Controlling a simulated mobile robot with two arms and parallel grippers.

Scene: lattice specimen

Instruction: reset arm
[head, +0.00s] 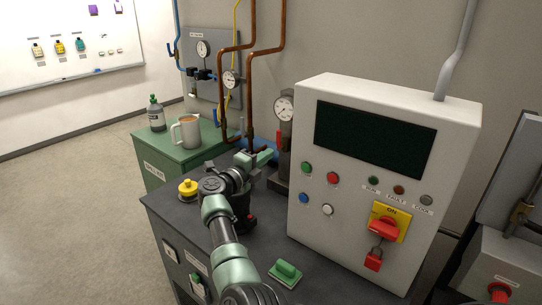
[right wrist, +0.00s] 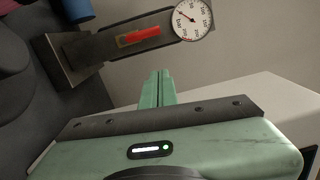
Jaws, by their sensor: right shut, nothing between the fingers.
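My right gripper (head: 262,157) is at the end of the green-and-black arm that rises from the bottom of the head view. It is above the dark bench top (head: 258,262), in front of the copper pipes. In the right wrist view its green fingers (right wrist: 160,88) are together with nothing between them. A gauge stand with a red handle (right wrist: 138,36) and a round dial (right wrist: 192,19) is beyond the fingers. My left gripper is not in view.
A white control box (head: 300,232) with a dark screen stands right of the arm. A yellow knob (head: 188,188) and a green block (head: 286,272) are on the bench. A mug (head: 187,132) and a bottle (head: 156,114) stand on the green cabinet at left.

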